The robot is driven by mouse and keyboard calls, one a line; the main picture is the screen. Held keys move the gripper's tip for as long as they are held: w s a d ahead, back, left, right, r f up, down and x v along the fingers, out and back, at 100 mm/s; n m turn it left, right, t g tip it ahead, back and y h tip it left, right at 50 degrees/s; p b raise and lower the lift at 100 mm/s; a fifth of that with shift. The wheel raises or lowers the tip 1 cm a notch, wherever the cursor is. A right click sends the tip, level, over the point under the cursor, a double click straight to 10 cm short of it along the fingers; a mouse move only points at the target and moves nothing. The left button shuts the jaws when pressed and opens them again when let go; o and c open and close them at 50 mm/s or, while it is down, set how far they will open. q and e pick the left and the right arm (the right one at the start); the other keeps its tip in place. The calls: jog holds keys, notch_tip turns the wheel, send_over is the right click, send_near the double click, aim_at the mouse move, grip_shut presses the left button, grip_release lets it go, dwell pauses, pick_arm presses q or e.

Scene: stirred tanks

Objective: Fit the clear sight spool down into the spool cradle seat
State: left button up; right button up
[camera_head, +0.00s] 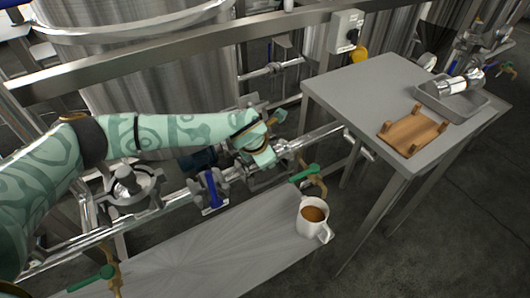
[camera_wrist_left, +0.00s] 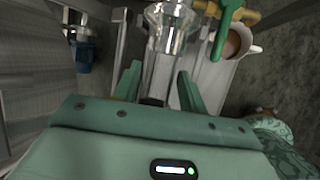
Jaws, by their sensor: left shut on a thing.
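My left gripper (camera_head: 264,148) is over the pipe line, left of the bench, pointing down toward the pipe. In the left wrist view its two fingers (camera_wrist_left: 160,88) stand on either side of a clear, shiny cylinder with a flared end, which looks like the clear sight spool (camera_wrist_left: 163,50). The gripper is shut on it. In the head view the spool is mostly hidden by the gripper and blends with the pipework. I cannot tell whether it touches the pipe (camera_head: 325,133). My right gripper is not in view.
A grey bench (camera_head: 365,85) at right carries a wooden stand (camera_head: 392,131) with pegs and a grey tray (camera_head: 481,105) holding a metal and white cylinder (camera_head: 452,86). A white mug (camera_head: 309,226) stands near green-handled valves (camera_head: 304,173). Steel tanks (camera_head: 160,75) and a rail are behind.

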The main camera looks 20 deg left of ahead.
pick_arm(q)
jog(key=shift+f, duration=0.3)
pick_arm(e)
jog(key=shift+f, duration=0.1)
pick_arm(q)
jog(key=o, duration=1.3)
jog(key=shift+o, duration=0.2)
jog(key=shift+r, duration=0.1)
jog(key=p+v, duration=0.7)
jog(key=v, duration=0.9)
jog(key=shift+p, duration=0.3)
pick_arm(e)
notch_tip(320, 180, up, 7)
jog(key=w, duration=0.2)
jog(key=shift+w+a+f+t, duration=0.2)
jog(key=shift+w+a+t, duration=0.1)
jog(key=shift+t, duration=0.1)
pick_arm(q)
jog(key=shift+s, duration=0.15)
